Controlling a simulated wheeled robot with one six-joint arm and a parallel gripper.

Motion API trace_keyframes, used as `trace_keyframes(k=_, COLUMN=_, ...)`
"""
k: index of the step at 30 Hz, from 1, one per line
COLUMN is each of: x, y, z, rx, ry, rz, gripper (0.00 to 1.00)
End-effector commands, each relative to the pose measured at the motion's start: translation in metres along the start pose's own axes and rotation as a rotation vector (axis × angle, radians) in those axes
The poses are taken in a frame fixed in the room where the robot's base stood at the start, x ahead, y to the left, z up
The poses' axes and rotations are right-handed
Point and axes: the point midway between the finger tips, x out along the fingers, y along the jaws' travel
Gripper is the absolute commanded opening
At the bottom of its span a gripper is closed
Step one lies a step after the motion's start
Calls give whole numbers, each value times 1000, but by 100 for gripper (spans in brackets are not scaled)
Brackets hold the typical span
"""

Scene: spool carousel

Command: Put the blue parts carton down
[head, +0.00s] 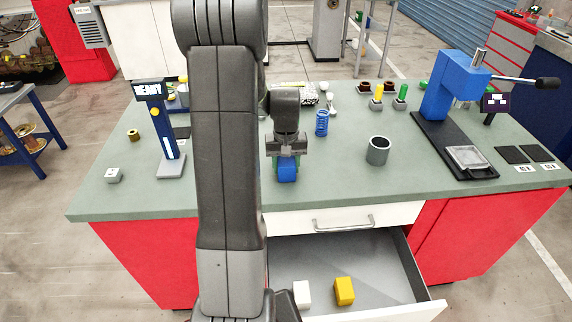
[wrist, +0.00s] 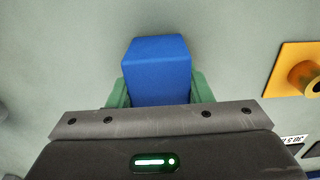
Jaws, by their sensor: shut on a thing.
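The blue parts carton (head: 287,171) is a small blue box between the fingers of my gripper (head: 287,163), over the front part of the green-grey worktop (head: 340,184). In the wrist view the blue carton (wrist: 157,70) sits between the two green fingertips (wrist: 160,92), which are shut on its sides. The carton looks upright. I cannot tell whether its underside touches the worktop, since the gripper and the viewing angle hide it.
An open drawer (head: 400,300) below holds a white box (head: 302,294) and a yellow box (head: 344,291). A grey cup (head: 378,150) and blue spring (head: 322,123) stand to the right. A blue press (head: 450,88) stands far right; a READY post (head: 168,135) stands left.

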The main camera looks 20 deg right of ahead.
Motion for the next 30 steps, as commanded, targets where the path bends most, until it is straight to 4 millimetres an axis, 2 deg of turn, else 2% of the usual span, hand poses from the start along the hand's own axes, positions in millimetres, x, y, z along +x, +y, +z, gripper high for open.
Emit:
trace_keyframes(k=3, x=4, y=0, z=0, rx=0, ry=0, rz=0, gripper=17)
trace_keyframes(k=4, x=4, y=0, z=0, rx=0, ry=0, rz=0, gripper=47)
trace_keyframes(k=7, x=3, y=0, z=0, rx=0, ry=0, rz=0, gripper=67)
trace_keyframes(k=15, x=2, y=0, z=0, rx=0, ry=0, rz=0, gripper=67)
trace_keyframes(k=19, x=-4, y=0, z=-1, rx=0, ry=3, rz=0, gripper=67)
trace_keyframes(k=23, x=-26, y=0, z=-1, rx=0, ry=6, rz=1, gripper=67)
trace_keyframes(k=30, x=-78, y=0, z=-2, rx=0, ry=7, rz=1, gripper=67)
